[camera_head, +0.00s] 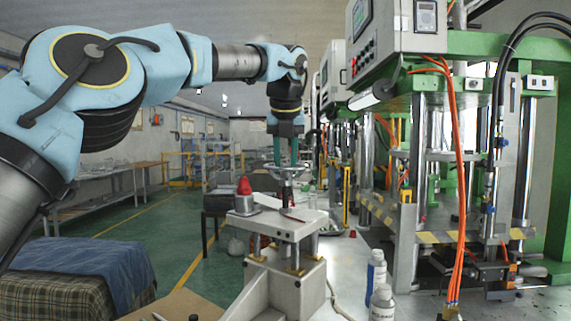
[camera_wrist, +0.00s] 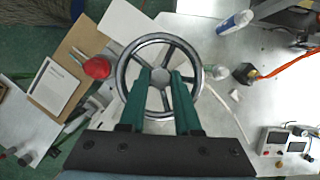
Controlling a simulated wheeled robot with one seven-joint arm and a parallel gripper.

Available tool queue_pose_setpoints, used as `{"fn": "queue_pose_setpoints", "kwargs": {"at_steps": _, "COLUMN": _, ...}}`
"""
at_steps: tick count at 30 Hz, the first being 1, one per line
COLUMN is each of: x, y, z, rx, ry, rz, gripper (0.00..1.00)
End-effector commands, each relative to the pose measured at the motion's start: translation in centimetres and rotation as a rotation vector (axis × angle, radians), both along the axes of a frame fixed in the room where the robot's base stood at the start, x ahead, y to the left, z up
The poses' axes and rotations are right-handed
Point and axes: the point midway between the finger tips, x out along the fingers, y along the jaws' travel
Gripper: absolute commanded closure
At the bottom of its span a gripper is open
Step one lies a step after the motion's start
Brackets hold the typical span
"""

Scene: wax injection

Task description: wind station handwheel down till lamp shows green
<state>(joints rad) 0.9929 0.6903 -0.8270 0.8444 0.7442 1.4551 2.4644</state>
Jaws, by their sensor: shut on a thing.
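The handwheel (camera_wrist: 196,55) is a dark metal ring with spokes and a central hub, seen from above in the wrist view. In the head view the handwheel (camera_head: 293,171) shows nearly edge-on above the pale plate of the station (camera_head: 267,222). My gripper (camera_wrist: 160,75) points down at it, its two green fingers on either side of the hub area. It is shut on the handwheel; the exact contact is hard to see. In the head view my gripper (camera_head: 285,162) is above the plate. A red dome on a grey base (camera_head: 244,186) stands left of the wheel; I cannot tell if it is the lamp.
Bottles (camera_head: 376,270) stand on the bench right of the station. A green-framed machine (camera_head: 430,170) with orange hoses fills the right side. In the wrist view, a small box with displays (camera_wrist: 285,145) lies lower right and a printed sheet (camera_wrist: 55,86) lies left.

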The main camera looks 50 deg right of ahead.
Motion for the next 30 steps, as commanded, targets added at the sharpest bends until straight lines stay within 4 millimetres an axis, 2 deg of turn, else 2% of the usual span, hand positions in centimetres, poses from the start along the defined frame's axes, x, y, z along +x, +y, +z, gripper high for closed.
{"fn": "queue_pose_setpoints", "kwargs": {"at_steps": 1, "x": 0.01, "y": 0.0, "z": 0.02, "rx": 0.0, "ry": 0.0, "rz": 0.0, "gripper": 0.92}}
{"fn": "queue_pose_setpoints", "kwargs": {"at_steps": 3, "x": 0.01, "y": 0.0, "z": 0.02, "rx": 0.0, "ry": 0.0, "rz": 0.0, "gripper": 1.0}}
{"fn": "queue_pose_setpoints", "kwargs": {"at_steps": 17, "x": -0.07, "y": -0.02, "z": 0.04, "rx": -0.001, "ry": -0.001, "rz": 0.021, "gripper": 1.0}}
{"fn": "queue_pose_setpoints", "kwargs": {"at_steps": 23, "x": -0.18, "y": -0.11, "z": 0.06, "rx": -0.001, "ry": -0.002, "rz": 0.105, "gripper": 1.0}}
{"fn": "queue_pose_setpoints", "kwargs": {"at_steps": 30, "x": -0.34, "y": -0.26, "z": 0.07, "rx": -0.002, "ry": -0.001, "rz": 0.296, "gripper": 1.0}}
